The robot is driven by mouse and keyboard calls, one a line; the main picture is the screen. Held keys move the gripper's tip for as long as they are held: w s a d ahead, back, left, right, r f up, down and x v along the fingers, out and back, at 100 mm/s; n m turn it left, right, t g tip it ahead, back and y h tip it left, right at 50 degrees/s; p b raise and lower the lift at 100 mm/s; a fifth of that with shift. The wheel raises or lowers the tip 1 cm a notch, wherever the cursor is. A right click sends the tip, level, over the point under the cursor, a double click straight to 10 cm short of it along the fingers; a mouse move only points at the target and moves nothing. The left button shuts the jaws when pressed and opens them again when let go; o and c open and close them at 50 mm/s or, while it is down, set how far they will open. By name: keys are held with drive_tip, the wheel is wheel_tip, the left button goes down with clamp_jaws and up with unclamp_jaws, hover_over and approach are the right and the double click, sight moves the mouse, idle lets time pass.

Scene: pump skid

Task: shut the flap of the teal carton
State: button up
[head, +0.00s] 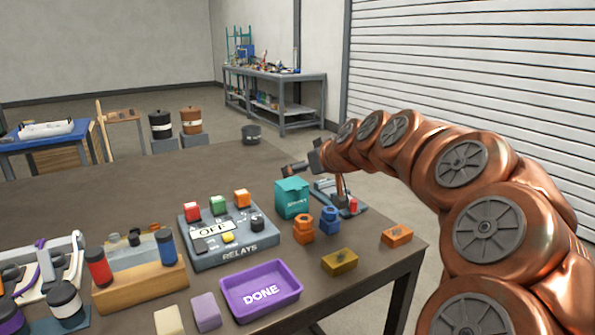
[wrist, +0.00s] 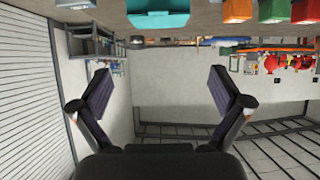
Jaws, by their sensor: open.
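The teal carton (head: 291,201) stands on the brown table, near its right side, behind the orange and blue pieces. Its top shows a lighter teal panel, but I cannot tell how far the flap is open. In the wrist view part of the carton (wrist: 158,14) shows at the top edge, cut off by the frame. My gripper (head: 287,168) is above and just behind the carton, pointing left, apart from it. In the wrist view my gripper (wrist: 160,88) has its two fingers wide apart with nothing between them.
A grey relay box (head: 228,236) with coloured buttons stands left of the carton. A purple DONE tray (head: 262,305) lies in front. Orange (head: 303,232) and blue (head: 329,222) pieces stand close before the carton. A small stand with a red part (head: 352,205) is at its right.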

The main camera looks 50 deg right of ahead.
drive_tip(key=v, duration=0.3)
drive_tip(key=shift+s, duration=0.15)
drive_tip(key=shift+r, duration=0.15)
idle(0.4)
